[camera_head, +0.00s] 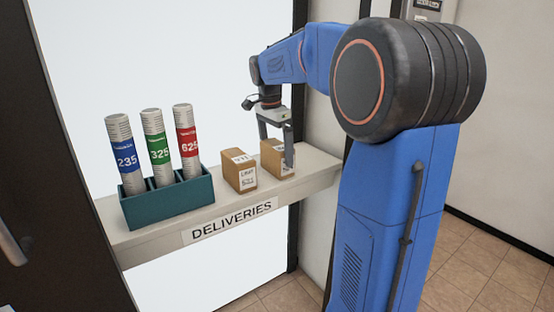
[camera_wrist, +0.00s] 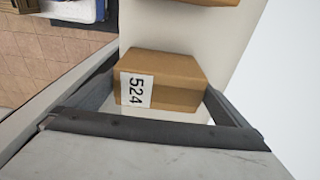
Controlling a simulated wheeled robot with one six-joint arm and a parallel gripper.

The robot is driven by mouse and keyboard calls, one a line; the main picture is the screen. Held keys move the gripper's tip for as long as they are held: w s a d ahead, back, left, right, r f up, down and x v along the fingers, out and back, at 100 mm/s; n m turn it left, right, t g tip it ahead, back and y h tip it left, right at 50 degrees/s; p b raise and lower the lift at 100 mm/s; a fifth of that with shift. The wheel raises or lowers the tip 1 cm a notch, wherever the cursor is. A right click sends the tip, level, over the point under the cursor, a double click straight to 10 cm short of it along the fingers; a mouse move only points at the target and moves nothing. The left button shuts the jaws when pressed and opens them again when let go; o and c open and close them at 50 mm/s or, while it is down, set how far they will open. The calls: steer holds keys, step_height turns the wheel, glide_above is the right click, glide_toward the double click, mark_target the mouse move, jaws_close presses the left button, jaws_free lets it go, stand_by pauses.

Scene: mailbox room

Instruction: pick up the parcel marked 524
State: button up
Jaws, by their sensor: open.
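The parcel marked 524 (camera_wrist: 180,73) is a small brown box with a white label that reads 524 sideways in the wrist view. It sits on the deliveries shelf and appears to be the right-hand box (camera_head: 270,149) in the head view, where a finger covers part of it and its label. My gripper (camera_wrist: 160,88) is open, with one finger at each side of this parcel in the wrist view. In the head view my gripper (camera_head: 277,146) points down at the box. Whether the fingers touch it cannot be told.
A second brown parcel (camera_head: 239,170) stands just left on the shelf (camera_head: 215,214); its label is hard to read. A teal holder (camera_head: 170,204) farther left holds tubes marked 235 (camera_head: 125,158), 325 (camera_head: 159,152) and 625 (camera_head: 188,146). A dark door frame (camera_head: 60,160) borders the left.

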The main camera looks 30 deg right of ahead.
steer(key=shift+d+f, duration=0.2)
steer(key=shift+f, duration=0.7)
steer(key=shift+d+f, duration=0.15)
steer(key=shift+f, duration=0.7)
steer(key=c, duration=1.2)
steer(key=shift+r, duration=0.1)
